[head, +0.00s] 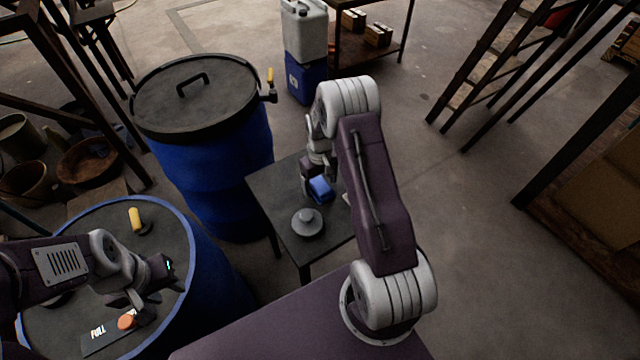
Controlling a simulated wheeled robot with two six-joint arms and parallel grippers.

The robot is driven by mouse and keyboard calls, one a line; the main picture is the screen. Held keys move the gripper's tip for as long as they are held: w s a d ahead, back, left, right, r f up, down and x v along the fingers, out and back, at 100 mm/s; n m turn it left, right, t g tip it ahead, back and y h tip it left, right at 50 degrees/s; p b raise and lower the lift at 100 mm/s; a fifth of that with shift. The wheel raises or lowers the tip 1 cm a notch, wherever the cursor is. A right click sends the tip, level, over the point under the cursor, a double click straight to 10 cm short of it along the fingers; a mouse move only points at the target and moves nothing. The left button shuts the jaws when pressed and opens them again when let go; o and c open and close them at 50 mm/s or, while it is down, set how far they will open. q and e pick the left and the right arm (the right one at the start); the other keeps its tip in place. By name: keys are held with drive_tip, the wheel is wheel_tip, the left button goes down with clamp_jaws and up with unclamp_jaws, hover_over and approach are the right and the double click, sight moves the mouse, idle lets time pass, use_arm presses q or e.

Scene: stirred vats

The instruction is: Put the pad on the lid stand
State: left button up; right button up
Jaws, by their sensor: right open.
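The blue pad (320,188) is on or just above the top of a small dark stand (270,190), which I take to be the lid stand. My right gripper (312,178) is open at the pad's far left side. Its fingers are small and partly hidden by my arm, so contact with the pad is unclear. A grey round lid with a knob (307,224) sits on the stand's near part. My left gripper (135,298) hangs over the near blue vat (205,265), just above an orange knob (127,322). Its jaw opening is unclear.
A large blue vat (210,170) with a black handled lid (195,95) stands behind the lid stand at left. The near vat's top bears a yellow handle (135,218) and a FULL plate (100,338). Jerrycans (305,35) stand farther back. Floor at right is clear.

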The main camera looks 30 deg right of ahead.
sight(320, 184)
use_arm(q)
drive_tip(key=shift+r+p, duration=0.45)
drive_tip(key=shift+r, duration=0.05)
use_arm(e)
wheel_tip(320, 184, up, 12)
drive_tip(key=f, duration=0.1)
use_arm(q)
drive_tip(key=shift+s, duration=0.1)
use_arm(e)
drive_tip(key=s+a+r, duration=0.2)
drive_tip(key=s+a, duration=0.3)
drive_tip(key=s, duration=0.4)
drive_tip(key=s+a+r+m+t, duration=0.1)
drive_tip(key=s+a, duration=0.4)
drive_tip(key=s, duration=0.4)
drive_tip(key=shift+a+r, duration=0.2)
drive_tip(key=shift+r, duration=0.15)
use_arm(q)
wheel_tip(320, 184, up, 4)
drive_tip(key=p, duration=0.3)
drive_tip(key=shift+f+p, duration=0.2)
drive_tip(key=shift+p, duration=0.15)
use_arm(e)
wheel_tip(320, 184, up, 4)
drive_tip(key=shift+f, duration=0.2)
